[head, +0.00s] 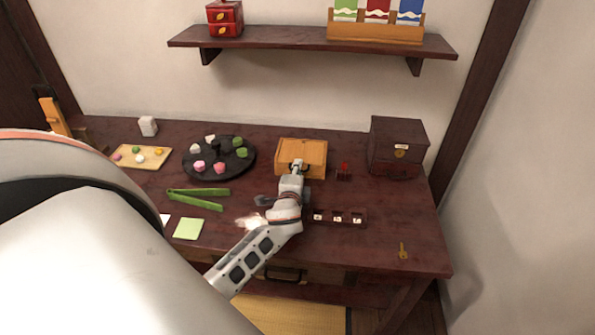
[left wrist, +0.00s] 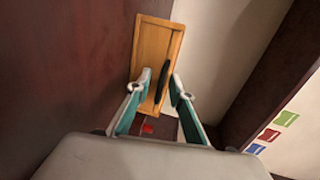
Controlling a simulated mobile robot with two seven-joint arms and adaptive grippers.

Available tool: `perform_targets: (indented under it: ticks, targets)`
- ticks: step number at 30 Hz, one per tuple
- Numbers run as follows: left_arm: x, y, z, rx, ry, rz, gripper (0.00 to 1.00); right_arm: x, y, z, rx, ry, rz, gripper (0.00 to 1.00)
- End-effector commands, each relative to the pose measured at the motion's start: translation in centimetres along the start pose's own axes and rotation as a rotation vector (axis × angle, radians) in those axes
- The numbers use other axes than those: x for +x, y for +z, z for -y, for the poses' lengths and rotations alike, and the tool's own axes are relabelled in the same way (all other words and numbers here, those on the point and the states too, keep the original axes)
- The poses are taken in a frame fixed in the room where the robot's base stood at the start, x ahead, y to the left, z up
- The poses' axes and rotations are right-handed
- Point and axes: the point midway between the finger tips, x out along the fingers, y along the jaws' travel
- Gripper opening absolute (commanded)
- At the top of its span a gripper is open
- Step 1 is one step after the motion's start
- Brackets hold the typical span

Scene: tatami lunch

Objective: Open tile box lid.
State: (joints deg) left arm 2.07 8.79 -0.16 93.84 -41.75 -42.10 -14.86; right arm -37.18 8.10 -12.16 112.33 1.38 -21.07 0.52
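A light wooden box (head: 303,147), which looks like the tile box, stands on the dark table below the wall shelf; its lid appears closed. In the left wrist view the same box (left wrist: 151,47) shows a flat top with a raised rim and a dark bar (left wrist: 162,82) on it. My left gripper (head: 297,165) is at the box's near side. In the left wrist view its fingers (left wrist: 161,88) are apart, with the box and dark bar seen between them. Contact cannot be told. My right gripper is not in view.
A small tile rack (head: 338,223) lies in front, with a small red object (head: 344,169) right of the box. A dark chest (head: 398,135) stands at right and a key (head: 403,251) lies near the edge. A black plate of sweets (head: 232,170) and green tongs (head: 196,191) are left.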

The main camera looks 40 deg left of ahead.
Motion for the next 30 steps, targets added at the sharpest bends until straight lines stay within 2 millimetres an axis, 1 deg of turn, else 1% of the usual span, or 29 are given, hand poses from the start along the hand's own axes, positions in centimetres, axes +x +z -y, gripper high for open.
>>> perform_targets:
  ticks: [3, 5, 6, 11, 14, 17, 24, 27, 30]
  targets:
    - [0.0, 0.0, 0.0, 0.0, 0.0, 0.0, 0.21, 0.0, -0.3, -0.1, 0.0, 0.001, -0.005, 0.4]
    - [0.0, 0.0, 0.0, 0.0, 0.0, 0.0, 0.06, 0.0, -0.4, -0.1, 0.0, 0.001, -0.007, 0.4]
    - [0.0, 0.0, 0.0, 0.0, 0.0, 0.0, 0.0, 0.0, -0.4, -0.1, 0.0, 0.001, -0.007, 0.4]
    - [-0.1, 0.0, 0.0, 0.0, 0.0, 0.0, 0.0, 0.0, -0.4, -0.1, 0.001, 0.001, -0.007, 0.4]
    - [-0.5, -0.1, -0.2, -0.001, 0.002, -0.001, 0.0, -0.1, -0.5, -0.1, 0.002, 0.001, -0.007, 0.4]
    - [-2.0, -0.1, -0.6, -0.001, 0.003, -0.002, 0.0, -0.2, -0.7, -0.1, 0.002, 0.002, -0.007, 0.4]
    - [-7.4, -0.1, -1.9, -0.003, 0.005, -0.002, 0.0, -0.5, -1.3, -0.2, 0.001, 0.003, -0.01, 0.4]
    - [-8.9, -0.1, -2.1, -0.003, 0.003, -0.002, 0.0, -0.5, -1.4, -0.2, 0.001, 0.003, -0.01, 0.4]
    - [-9.7, -0.1, -2.3, -0.003, 0.003, -0.002, 0.0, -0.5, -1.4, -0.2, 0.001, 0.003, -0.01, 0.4]
